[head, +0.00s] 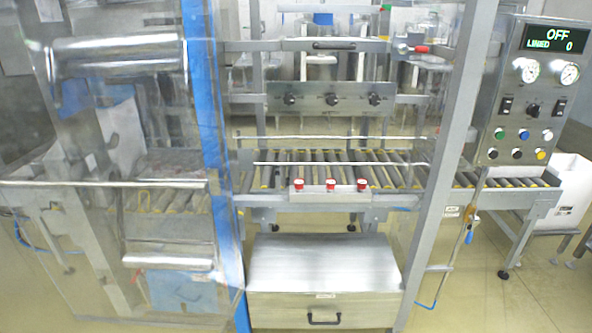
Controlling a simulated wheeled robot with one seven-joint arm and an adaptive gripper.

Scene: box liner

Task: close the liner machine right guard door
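The liner machine fills the view, with its grey right post (445,165) beside the control panel. A large clear guard panel (110,215) with a blue edge strip (215,130) stands at the left, close to me and angled. Clear sheeting also shows by the right post. I cannot tell for sure which clear panel is the right guard door. Between the blue strip and the right post, the rollers (330,172) and a bar with several knobs (330,99) are visible. My gripper is not in this view.
The control panel (525,95) at the right reads OFF and LINED 0. A bar with red buttons (330,190) fronts the conveyor. A metal drawer cabinet (325,285) stands below. A red-handled part (415,49) is at the upper right. Floor shows at lower right.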

